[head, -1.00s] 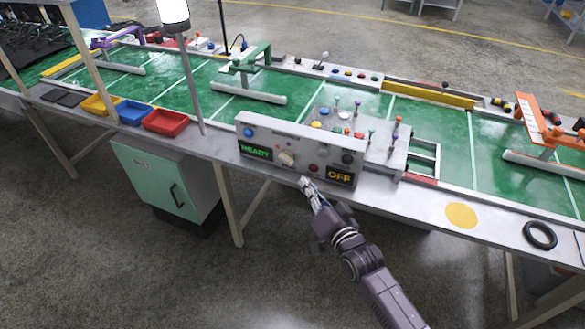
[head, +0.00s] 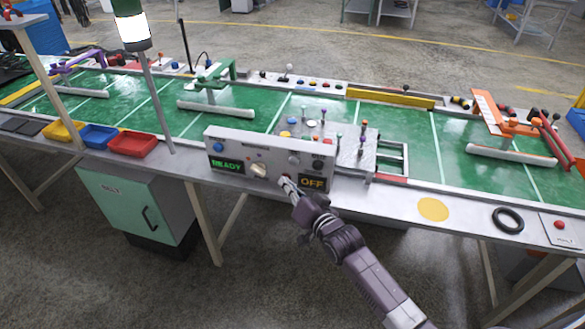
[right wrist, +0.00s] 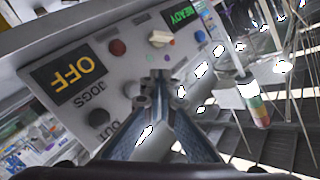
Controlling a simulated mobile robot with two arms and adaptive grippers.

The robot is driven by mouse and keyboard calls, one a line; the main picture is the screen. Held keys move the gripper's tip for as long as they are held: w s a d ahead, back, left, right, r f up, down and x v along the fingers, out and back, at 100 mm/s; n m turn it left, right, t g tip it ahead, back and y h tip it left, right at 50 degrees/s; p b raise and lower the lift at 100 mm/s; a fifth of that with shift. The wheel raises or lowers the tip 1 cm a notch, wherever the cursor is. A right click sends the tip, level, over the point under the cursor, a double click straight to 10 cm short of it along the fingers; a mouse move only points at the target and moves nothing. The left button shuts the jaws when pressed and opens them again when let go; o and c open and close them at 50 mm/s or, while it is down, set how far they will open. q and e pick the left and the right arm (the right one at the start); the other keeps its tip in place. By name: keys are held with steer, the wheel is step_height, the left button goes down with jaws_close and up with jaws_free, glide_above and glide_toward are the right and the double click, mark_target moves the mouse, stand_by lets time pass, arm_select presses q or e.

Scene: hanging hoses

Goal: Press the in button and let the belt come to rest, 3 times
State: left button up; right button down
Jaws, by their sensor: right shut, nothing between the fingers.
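The control box (head: 270,150) stands at the front edge of the green belt (head: 240,118). It has a green READY display (head: 226,166), an orange OFF display (head: 313,183), a blue button (head: 218,147), a pale knob (head: 259,170) and a black knob (head: 318,164). A red button (right wrist: 118,47) shows in the right wrist view, where an OUT label is partly visible; I cannot make out an IN label. My right gripper (head: 286,182) is shut and empty, its tips in front of the panel's lower middle; contact cannot be told. My left gripper is not in view.
Yellow, blue and red trays (head: 132,144) stand left of the box. A yellow disc (head: 433,209) and a black ring (head: 508,220) lie on the bench to the right.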

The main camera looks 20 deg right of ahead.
mark_target(293, 162)
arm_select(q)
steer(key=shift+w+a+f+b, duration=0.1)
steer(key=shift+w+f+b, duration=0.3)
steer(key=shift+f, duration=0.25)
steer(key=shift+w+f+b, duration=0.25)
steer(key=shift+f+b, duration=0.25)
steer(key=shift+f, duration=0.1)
arm_select(e)
steer(key=w+d, duration=0.1)
steer(key=w, duration=0.1)
steer(key=w+d, duration=0.1)
steer(key=w, duration=0.1)
steer(key=shift+d, duration=0.4)
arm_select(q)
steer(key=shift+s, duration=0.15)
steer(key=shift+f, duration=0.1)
arm_select(e)
steer(key=shift+w+d, duration=0.2)
steer(key=shift+w, duration=0.2)
